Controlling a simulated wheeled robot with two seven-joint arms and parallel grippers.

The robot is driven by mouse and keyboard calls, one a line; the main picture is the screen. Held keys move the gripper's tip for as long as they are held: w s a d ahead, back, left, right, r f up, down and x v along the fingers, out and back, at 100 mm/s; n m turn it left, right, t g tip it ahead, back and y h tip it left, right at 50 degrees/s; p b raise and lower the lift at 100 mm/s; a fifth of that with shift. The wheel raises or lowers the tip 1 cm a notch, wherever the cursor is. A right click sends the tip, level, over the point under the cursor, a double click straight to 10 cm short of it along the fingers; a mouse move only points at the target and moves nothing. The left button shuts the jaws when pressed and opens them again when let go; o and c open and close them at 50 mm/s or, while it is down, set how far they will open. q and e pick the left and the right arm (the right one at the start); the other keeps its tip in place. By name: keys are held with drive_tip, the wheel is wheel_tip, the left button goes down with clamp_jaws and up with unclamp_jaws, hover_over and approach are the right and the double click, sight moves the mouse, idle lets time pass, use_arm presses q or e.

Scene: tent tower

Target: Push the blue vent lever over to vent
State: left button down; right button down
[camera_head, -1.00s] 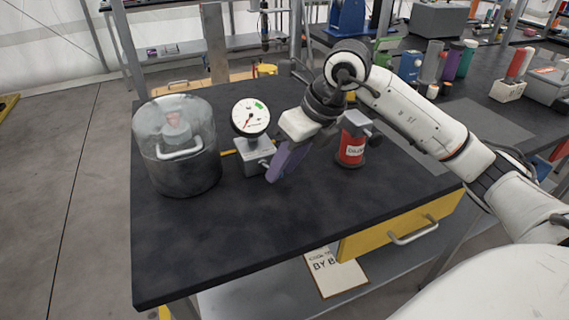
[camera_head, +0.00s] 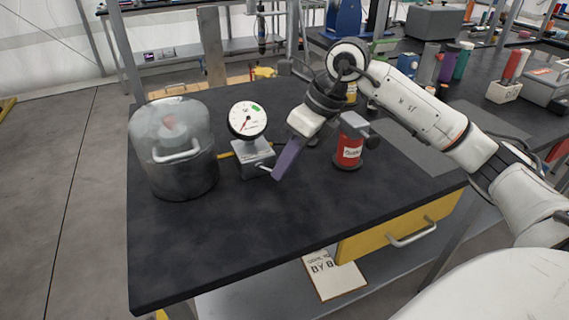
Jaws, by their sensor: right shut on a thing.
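A grey block (camera_head: 251,158) with a round white dial gauge (camera_head: 247,120) stands on the dark bench. A short silver stem (camera_head: 265,168) sticks out from its right side toward my right gripper. My right gripper (camera_head: 291,148) points down at the right of the block, shut on a flat purple-blue piece (camera_head: 286,163). The lower end of this piece is at or very near the stem; I cannot tell whether they touch. I cannot tell for sure that this piece is the blue vent lever; no other blue lever shows on the block. My left gripper is out of view.
A clear-domed grey vessel (camera_head: 180,172) with a handle stands left of the block.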

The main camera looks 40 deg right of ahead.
drive_tip(key=c, duration=1.7)
unclamp_jaws()
drive_tip(key=shift+c, duration=0.2)
drive_tip(key=v, duration=1)
drive_tip(key=shift+r, duration=0.2)
drive_tip(key=shift+s+d+f, duration=0.1)
drive_tip(key=shift+s, duration=0.05)
